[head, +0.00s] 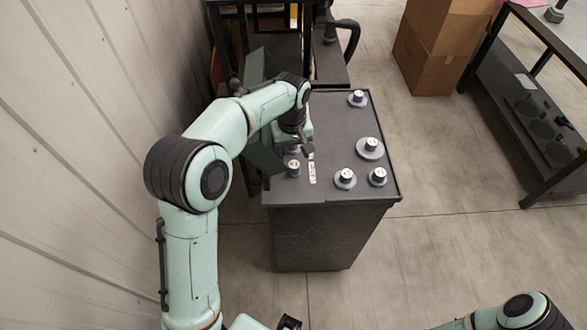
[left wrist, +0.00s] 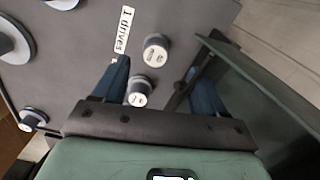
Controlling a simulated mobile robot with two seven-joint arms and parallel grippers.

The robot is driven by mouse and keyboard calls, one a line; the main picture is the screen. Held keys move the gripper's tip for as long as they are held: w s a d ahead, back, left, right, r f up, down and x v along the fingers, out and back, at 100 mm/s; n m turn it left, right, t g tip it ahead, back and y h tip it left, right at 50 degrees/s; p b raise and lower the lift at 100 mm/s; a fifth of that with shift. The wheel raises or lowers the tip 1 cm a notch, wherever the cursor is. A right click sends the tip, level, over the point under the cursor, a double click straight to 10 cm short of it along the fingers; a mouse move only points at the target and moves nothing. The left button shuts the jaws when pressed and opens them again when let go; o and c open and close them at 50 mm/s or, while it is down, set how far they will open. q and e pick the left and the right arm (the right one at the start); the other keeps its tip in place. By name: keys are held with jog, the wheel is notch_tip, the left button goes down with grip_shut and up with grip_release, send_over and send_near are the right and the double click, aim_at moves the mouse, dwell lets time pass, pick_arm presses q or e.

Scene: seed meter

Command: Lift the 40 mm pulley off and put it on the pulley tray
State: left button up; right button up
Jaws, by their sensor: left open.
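My left gripper (head: 302,146) is open above the left side of the dark top. In the left wrist view its blue fingers (left wrist: 162,78) are spread, with a small grey knob-like piece with a white printed cap (left wrist: 138,92) close to the left finger. A similar piece (left wrist: 155,50) stands just beyond; one such piece (head: 293,168) shows in the head view. Several grey pulleys with white caps stand on the right side, including a wide one (head: 369,149). Their print is too small to read, so I cannot tell which is the 40 mm pulley or identify the pulley tray.
The dark top (head: 325,125) has a raised rim. A green panel (left wrist: 255,85) stands close to the right finger. Cardboard boxes (head: 430,60) and a dark table (head: 530,100) are farther right.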

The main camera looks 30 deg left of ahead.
aim_at(294, 165)
pick_arm(q)
jog(key=f, duration=0.6)
jog(key=shift+w+d+f, duration=0.15)
jog(key=shift+d+f, duration=0.1)
jog(key=shift+f, duration=0.1)
jog(key=c, duration=1.2)
